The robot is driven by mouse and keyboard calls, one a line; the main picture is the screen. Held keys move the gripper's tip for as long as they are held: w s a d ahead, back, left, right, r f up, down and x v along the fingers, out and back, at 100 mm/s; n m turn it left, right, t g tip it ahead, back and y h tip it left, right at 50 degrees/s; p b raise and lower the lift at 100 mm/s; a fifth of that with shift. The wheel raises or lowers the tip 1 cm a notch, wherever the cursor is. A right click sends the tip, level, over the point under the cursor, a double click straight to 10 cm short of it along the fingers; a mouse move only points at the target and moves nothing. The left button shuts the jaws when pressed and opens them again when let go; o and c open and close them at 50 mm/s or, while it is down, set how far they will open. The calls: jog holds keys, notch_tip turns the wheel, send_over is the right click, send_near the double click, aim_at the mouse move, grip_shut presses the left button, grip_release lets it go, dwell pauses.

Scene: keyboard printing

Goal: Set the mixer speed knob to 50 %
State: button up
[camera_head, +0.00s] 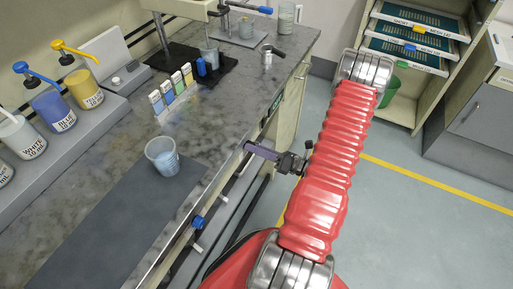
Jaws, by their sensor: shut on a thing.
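A mixer-like machine with a pale head (180,5) stands at the back of the bench, cut off by the top edge of the picture. I cannot make out a speed knob on it. My gripper (282,160) is beside the bench's front edge, well apart from that machine. It is shut on a purple bar (261,151) that points left toward the bench edge. I cannot tell whether the bar touches the bench. My red arm hides part of the floor.
A blue knob (198,221) sticks out at the bench front. A shelf (423,20) stands back right.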

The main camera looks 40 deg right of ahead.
jog(key=shift+d+f+m, duration=0.1)
jog(key=shift+d+m, duration=0.05)
jog(key=shift+m, duration=1.9)
jog(key=shift+d+m, duration=0.1)
jog(key=shift+m, duration=1.95)
jog(key=o, duration=1)
jog(key=shift+a, duration=0.15)
jog(key=shift+o, duration=0.2)
jog(key=v, duration=1.3)
jog(key=shift+s, duration=0.4)
